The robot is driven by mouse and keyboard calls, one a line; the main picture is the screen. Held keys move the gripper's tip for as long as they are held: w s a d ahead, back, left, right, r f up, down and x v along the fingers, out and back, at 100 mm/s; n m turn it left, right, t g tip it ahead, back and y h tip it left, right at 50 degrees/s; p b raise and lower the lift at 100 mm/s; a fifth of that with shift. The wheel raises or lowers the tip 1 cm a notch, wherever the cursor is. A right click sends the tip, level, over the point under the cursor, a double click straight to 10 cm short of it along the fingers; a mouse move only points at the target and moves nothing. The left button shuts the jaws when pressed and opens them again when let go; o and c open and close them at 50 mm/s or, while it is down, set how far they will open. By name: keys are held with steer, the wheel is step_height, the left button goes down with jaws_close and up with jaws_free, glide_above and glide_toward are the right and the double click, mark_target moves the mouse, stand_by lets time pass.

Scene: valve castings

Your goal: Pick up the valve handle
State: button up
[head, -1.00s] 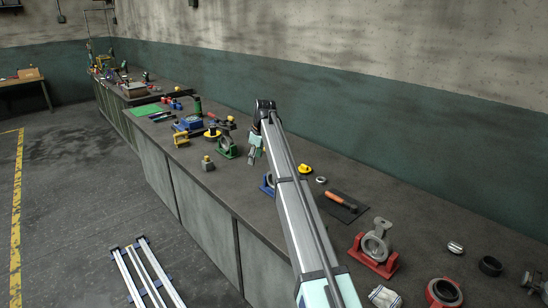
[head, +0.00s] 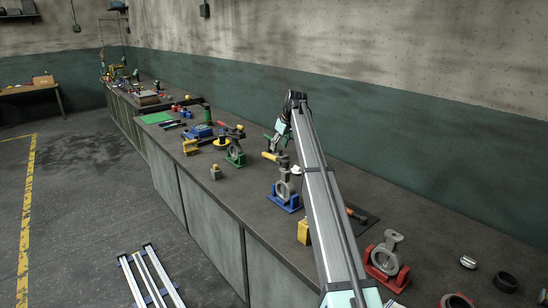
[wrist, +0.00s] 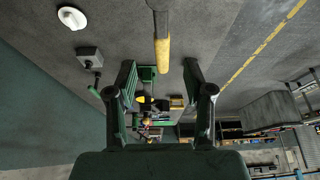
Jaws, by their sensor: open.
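The valve handle, a lever with a yellow grip (head: 271,157), sits atop a grey valve casting in a blue stand (head: 284,203) on the bench. In the wrist view its yellow grip (wrist: 162,55) points down the picture, between the lines of my fingers, with its grey part at the top edge. My gripper (head: 278,138) is open, just above and beyond the handle in the head view. In the wrist view my gripper (wrist: 160,76) shows its two fingers spread wide, with nothing held. I cannot tell the exact gap to the handle.
A green-stand valve (head: 235,155) stands left and a red-stand valve (head: 387,265) at right. A yellow block (head: 304,232) is near the blue stand. A white dome (wrist: 72,17) lies upper left in the wrist view. The wall (head: 420,140) runs behind the bench.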

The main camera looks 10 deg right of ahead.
mark_target(274, 156)
steer(key=shift+p+x, duration=1.35)
steer(key=shift+x, duration=2.5)
steer(key=shift+s+a, duration=0.1)
steer(key=shift+a, duration=0.05)
jaws_close()
